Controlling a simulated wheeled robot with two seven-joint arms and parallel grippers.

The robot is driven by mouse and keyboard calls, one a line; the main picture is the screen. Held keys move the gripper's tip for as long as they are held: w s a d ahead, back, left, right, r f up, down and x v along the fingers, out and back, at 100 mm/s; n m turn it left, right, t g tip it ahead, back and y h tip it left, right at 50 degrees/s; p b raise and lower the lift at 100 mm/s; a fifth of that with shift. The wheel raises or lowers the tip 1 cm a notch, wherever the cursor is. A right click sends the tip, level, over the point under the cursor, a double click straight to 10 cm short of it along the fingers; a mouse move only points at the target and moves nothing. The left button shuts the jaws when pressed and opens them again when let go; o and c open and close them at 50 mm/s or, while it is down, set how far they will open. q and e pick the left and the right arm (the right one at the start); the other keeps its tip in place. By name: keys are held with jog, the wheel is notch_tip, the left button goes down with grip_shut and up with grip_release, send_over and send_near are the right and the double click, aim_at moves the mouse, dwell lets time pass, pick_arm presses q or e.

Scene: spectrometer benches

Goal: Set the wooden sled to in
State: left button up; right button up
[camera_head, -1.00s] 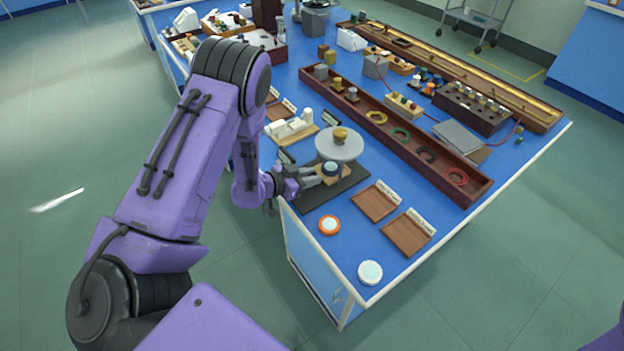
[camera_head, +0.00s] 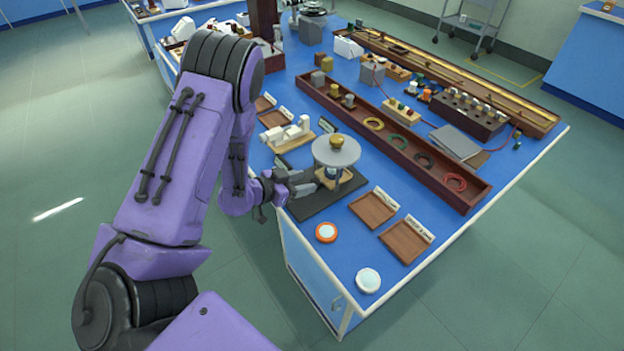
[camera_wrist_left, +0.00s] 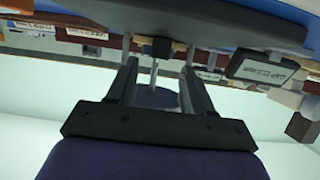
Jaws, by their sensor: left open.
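The wooden sled (camera_head: 333,180) is a small tan block on a dark base plate (camera_head: 310,207) near the bench's left edge. It sits under a round grey disc (camera_head: 336,152) with a brass knob, which hides part of it and of the bluish piece on it. My left gripper (camera_head: 304,183) is low over the plate, just left of the sled, with its fingers pointing at it. In the left wrist view its fingers (camera_wrist_left: 157,66) are apart with nothing gripped, and a tan part of the sled (camera_wrist_left: 172,46) shows beyond them. My right gripper is out of view.
A white device (camera_head: 287,133) stands behind the plate. Two brown trays (camera_head: 373,209) lie to the right. An orange-rimmed disc (camera_head: 326,232) and a white disc (camera_head: 368,280) lie in front. A long wooden trough (camera_head: 440,179) with coloured rings runs behind.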

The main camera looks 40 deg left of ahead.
pick_arm(q)
jog(key=v, duration=0.6)
jog(key=shift+s+b, duration=0.1)
jog(key=shift+b, duration=0.25)
